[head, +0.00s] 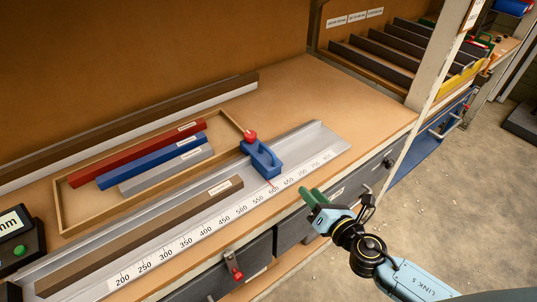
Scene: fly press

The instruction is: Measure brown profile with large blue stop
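The brown profile (150,231) lies lengthwise in the grey measuring rail (318,134), just behind the printed scale (225,224). The blue stop (262,163) sits on the rail to the right of the profile, with a red knob (250,135) at its back. A gap shows between the profile's right end and the stop. The stop's red pointer is near the 600 mark. My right gripper (310,200), with green fingers, is in front of the rail's right part, apart from the stop. Its finger opening is not clear. My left gripper is out of view.
A wooden tray (62,212) behind the rail holds red (135,154), blue (150,162) and grey (165,171) profiles. A display box with a green button (20,250) stands at the left. Drawers (345,195) are below; a slotted rack (385,55) is at back right.

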